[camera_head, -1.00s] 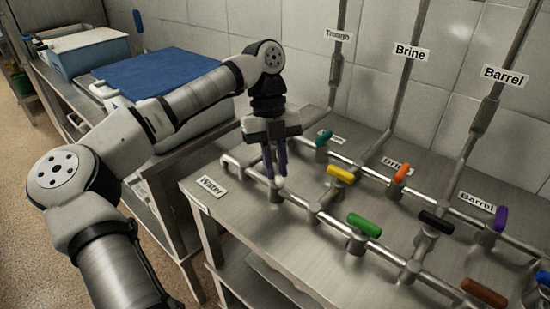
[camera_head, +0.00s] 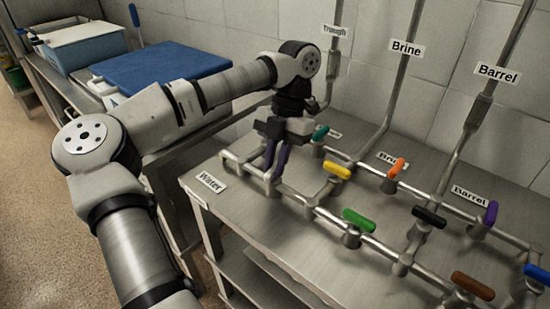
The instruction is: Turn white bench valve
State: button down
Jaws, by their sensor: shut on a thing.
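My gripper (camera_head: 274,174) points down over the left part of the pipework on the steel bench. Its dark purple fingers are shut on the white bench valve, at the pipe junction to the right of the "Water" label (camera_head: 211,182). The fingers and the small scale hide most of the valve's handle, so its exact angle cannot be told. The valve's metal body (camera_head: 272,188) shows just below the fingertips.
Nearby stand a teal handle (camera_head: 320,132), a yellow handle (camera_head: 338,172) and a green handle (camera_head: 359,219). Orange, black, purple, brown and blue handles are farther right. Vertical pipes run up the tiled wall. A blue-lidded container (camera_head: 160,70) stands behind my arm.

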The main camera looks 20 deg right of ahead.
jog(key=shift+m+t, duration=0.3)
jog(key=shift+m, duration=0.3)
jog(key=c, duration=1.4)
grip_release()
jog(key=shift+d+p+v, duration=0.15)
jog(key=shift+p+v, duration=0.65)
jog(key=shift+v, duration=2.65)
jog(key=shift+d+p+v, duration=0.15)
jog(key=shift+p+v, duration=0.65)
jog(key=shift+v, duration=2.7)
jog(key=shift+f+m, duration=0.2)
jog(key=shift+m, duration=0.1)
